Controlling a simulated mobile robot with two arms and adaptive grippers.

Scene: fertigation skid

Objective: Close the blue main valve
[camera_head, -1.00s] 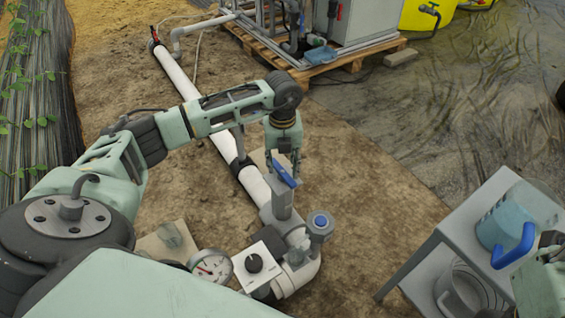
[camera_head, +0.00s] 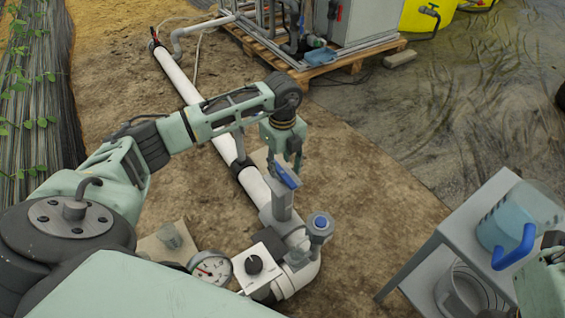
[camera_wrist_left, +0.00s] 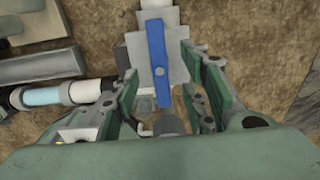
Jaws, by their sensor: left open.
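The blue main valve's handle (camera_head: 287,174) is a flat blue lever on top of a grey valve body (camera_head: 281,204) in the white pipe. My left gripper (camera_head: 285,166) is directly above and behind the handle, pointing down. In the left wrist view the blue handle (camera_wrist_left: 157,62) runs lengthwise between the two spread fingers of the left gripper (camera_wrist_left: 160,98), with a gap on each side. The left gripper is open and holds nothing. Part of my right arm shows at the right edge of the head view, but its fingers cannot be made out.
A grey fitting with a round blue cap (camera_head: 320,222), a white box with a black knob (camera_head: 255,265) and a pressure gauge (camera_head: 210,268) sit close to the valve. A grey shelf (camera_head: 440,240) with a blue-handled jug (camera_head: 515,222) stands at right. Bare soil lies between.

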